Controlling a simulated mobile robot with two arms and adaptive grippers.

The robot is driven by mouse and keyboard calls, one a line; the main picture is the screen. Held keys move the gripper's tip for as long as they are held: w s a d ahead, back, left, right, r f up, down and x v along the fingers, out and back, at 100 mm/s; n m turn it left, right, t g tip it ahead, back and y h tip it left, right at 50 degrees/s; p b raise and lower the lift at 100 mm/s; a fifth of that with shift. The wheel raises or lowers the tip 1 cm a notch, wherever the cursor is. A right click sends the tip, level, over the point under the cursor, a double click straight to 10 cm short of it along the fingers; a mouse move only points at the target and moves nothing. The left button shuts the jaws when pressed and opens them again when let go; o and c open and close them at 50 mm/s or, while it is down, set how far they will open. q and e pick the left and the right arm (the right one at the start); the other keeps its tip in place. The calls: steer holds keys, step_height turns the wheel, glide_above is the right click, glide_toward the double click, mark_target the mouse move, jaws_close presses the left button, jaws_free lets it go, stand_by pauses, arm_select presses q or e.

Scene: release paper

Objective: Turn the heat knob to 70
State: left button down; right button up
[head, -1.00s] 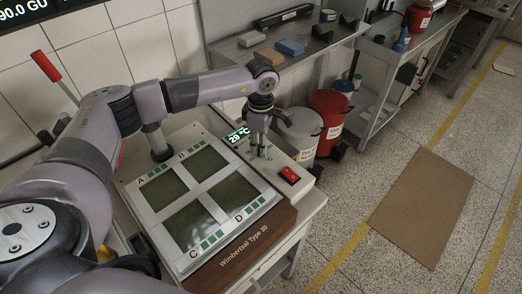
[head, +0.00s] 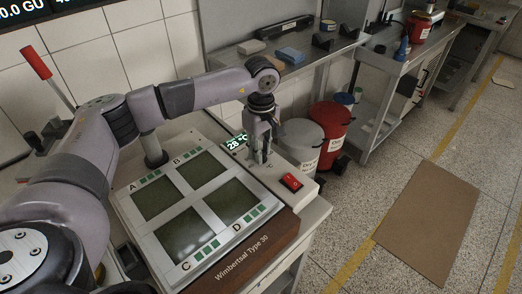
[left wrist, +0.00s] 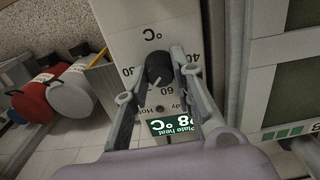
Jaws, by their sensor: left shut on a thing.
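The dark round heat knob (left wrist: 159,66) sits on a white panel strip (left wrist: 122,20) in the left wrist view, with printed numbers around it, 40 and 60 among them, upside down. A light mark on the knob points down, near the 60. My left gripper (head: 261,160) points down at the panel of the Wimbertsal Type 30 hot plate (head: 205,204), its fingers shut on the knob. The fingers hide the knob in the head view. The green plate heat display (head: 237,143) reads 28 °C; it is partly covered in the left wrist view (left wrist: 174,125). My right gripper is out of view.
A red switch (head: 291,182) sits on the panel right of my left gripper. White (head: 299,142) and red (head: 331,122) bins stand on the floor beyond. A shelf behind holds a blue block (head: 291,54).

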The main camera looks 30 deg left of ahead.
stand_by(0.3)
arm_select(q)
steer(key=c, duration=1.3)
jaws_free()
steer(key=shift+c, duration=0.2)
step_height(320, 180, up, 12)
